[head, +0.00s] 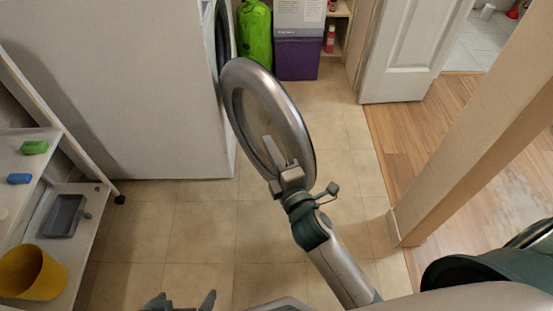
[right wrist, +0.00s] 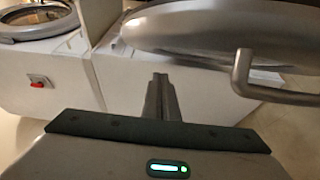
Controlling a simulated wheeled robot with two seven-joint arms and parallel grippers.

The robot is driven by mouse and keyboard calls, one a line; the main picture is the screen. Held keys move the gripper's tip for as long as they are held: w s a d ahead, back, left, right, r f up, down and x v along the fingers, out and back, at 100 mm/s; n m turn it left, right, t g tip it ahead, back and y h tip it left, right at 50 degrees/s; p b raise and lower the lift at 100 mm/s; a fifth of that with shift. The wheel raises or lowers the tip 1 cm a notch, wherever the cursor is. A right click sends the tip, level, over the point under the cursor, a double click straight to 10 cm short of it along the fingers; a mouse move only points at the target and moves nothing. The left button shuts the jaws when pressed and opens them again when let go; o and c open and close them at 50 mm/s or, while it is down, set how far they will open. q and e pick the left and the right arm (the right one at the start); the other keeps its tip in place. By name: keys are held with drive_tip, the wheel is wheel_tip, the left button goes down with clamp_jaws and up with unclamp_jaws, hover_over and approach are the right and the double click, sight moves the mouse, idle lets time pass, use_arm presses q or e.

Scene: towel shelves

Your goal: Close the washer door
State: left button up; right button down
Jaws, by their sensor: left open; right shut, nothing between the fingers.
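The washer (head: 120,75) is the large white machine at the upper left of the head view. Its round grey-rimmed door (head: 304,135) stands open, swung out from the front. In the right wrist view the door (right wrist: 200,30) fills the top, with a bent metal handle (right wrist: 243,75) at right. My right gripper (head: 274,150) is shut and empty, its fingers overlapping the door's face in the head view. The fingertips (right wrist: 160,80) show just below the door rim in the wrist view; contact cannot be told. My left gripper (head: 182,300) is open at the bottom edge, away from the door.
A white shelf cart at left holds a yellow bucket (head: 32,272), a grey tray (head: 65,215) and small green and blue items. A green bag (head: 255,35) and purple box (head: 297,58) stand behind the door. Tiled floor (head: 205,235) is clear; a door post (head: 470,140) stands right.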

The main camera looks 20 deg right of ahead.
sight(284, 141)
drive_tip(key=shift+w+d, duration=0.25)
drive_tip(key=shift+d, duration=0.7)
drive_tip(key=shift+w+d, duration=0.2)
drive_tip(key=shift+d, duration=0.7)
drive_tip(key=shift+d, duration=0.1)
